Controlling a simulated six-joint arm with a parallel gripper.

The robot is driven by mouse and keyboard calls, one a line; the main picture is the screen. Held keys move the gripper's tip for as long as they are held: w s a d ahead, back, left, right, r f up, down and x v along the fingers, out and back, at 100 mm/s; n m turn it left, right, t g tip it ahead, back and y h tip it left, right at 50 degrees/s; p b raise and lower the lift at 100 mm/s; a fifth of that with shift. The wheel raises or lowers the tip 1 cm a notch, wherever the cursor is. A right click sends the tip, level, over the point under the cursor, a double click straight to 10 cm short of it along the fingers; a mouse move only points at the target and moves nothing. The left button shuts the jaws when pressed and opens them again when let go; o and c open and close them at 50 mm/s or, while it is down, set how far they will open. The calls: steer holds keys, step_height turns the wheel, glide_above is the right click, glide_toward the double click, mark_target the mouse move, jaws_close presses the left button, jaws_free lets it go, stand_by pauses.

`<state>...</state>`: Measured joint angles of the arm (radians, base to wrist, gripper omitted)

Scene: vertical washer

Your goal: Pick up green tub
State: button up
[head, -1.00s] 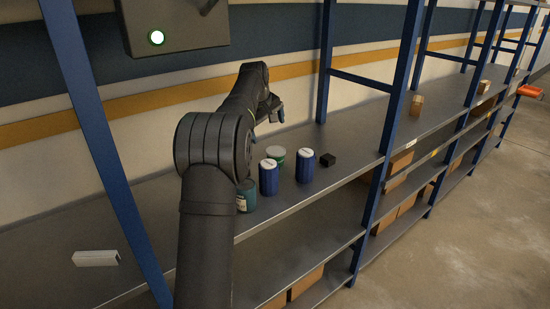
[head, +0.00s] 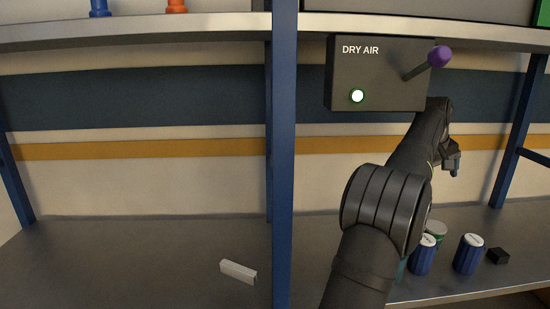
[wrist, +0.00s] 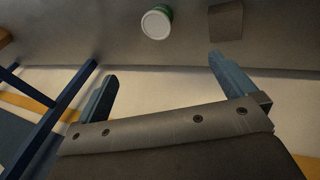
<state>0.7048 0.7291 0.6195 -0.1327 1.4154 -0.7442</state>
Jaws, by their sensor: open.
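The green tub (head: 437,228) has a pale lid and stands on the metal shelf, partly hidden behind a blue canister. In the wrist view the green tub (wrist: 158,22) shows near the top edge, beyond the fingertips. My gripper (head: 453,168) is above the shelf, above and slightly right of the tub in the head view. In the wrist view my gripper (wrist: 162,66) has its two fingers wide apart with nothing between them.
Two blue canisters with pale lids, one nearer (head: 424,256) and one to its right (head: 468,255), stand close in front of the tub. A black block (head: 497,256) lies at right. A white block (head: 238,271) lies left.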

stand_by(0.4)
steer(key=shift+c, duration=1.1)
steer(key=m, duration=1.4)
glide_toward(434, 226)
steer(key=shift+g, duration=0.4)
steer(key=x, duration=0.7)
steer(key=shift+w+d, duration=0.1)
steer(key=shift+d, duration=0.05)
steer(key=shift+x, duration=2.65)
steer(key=shift+w, duration=0.15)
steer(key=c, duration=1)
